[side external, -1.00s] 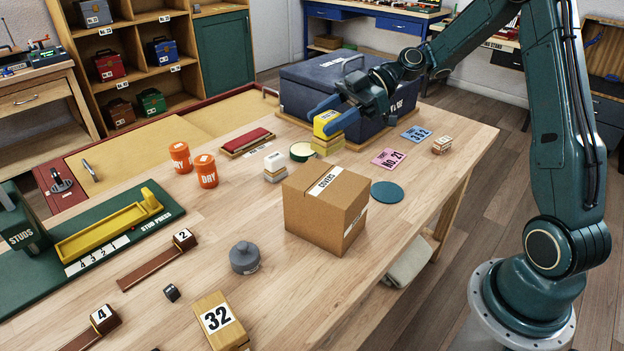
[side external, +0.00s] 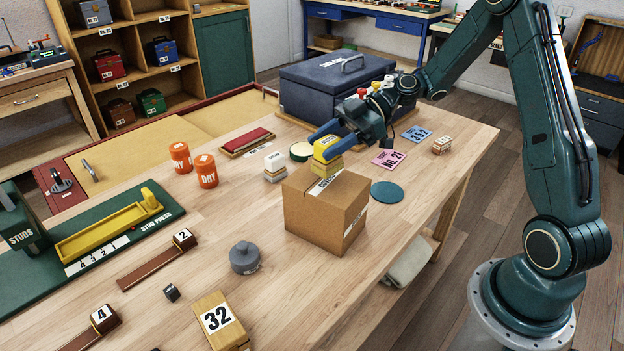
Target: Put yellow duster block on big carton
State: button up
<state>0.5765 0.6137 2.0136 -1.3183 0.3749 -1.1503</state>
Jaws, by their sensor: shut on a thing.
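The yellow duster block (side external: 326,151), with a paler lower part, is held upright in my gripper (side external: 328,138). My gripper's blue fingers are shut on its upper part. The big carton (side external: 325,212) is a closed brown cardboard box with a white label on top, standing on the bench. In the picture the block overlaps the far edge of the carton's top. I cannot tell whether it is above the top or just behind it, or whether it touches. The carton's label is partly hidden by the block.
A white-topped block (side external: 275,165) and a round cream-topped tin (side external: 301,151) stand behind and left of the carton. A teal disc (side external: 387,192) lies to its right. A big dark blue case (side external: 335,95) stands at the back. Bench in front right is clear.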

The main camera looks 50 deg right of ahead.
jog(key=shift+f, duration=1.3)
jog(key=shift+f, duration=0.1)
jog(key=o, duration=1)
jog(key=shift+o, duration=0.2)
jog(key=v, duration=0.7)
jog(key=shift+d+r, duration=0.25)
jog(key=shift+s+a, duration=0.1)
